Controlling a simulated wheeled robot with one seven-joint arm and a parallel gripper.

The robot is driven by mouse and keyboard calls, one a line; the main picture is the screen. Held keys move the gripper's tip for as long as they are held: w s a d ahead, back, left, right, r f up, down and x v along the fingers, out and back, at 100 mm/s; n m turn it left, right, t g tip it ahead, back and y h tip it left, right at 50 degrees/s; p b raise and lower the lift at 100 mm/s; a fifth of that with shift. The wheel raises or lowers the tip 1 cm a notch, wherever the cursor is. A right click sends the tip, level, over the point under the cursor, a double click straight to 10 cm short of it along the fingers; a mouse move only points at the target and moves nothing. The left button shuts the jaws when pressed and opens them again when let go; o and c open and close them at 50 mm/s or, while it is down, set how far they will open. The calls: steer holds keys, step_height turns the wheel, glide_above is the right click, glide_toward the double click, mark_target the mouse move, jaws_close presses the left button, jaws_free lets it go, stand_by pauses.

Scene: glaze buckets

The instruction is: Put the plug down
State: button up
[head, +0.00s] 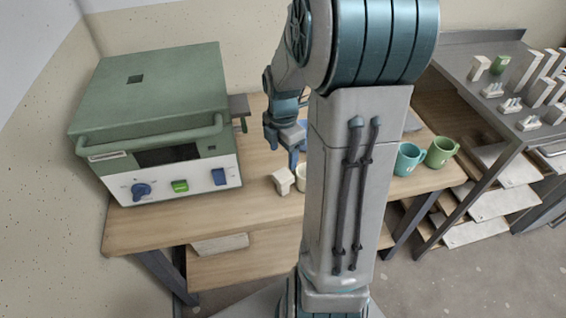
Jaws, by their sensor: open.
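A small cream block-like piece (284,180), which looks like the plug, rests on the wooden table near its front edge. My gripper (293,163) points down just above and slightly right of it. The jaws are open, and they look apart from the piece, though the gap is too small to be sure. A second cream object (300,176) stands just right of it, mostly hidden behind my arm.
A green kiln-like box (160,100) with a front handle and knob fills the table's left. A teal mug (407,159) and a green mug (440,152) stand at the right. A grey rack (480,85) holds several pale pieces. My arm hides the table's middle.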

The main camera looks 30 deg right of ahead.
steer(key=s+a+r+m+t, duration=0.3)
steer(key=s+a+r+m, duration=0.7)
steer(key=m, duration=0.9)
steer(key=shift+s+a+r, duration=0.15)
steer(key=shift+s+a, duration=1)
steer(key=shift+a, duration=0.15)
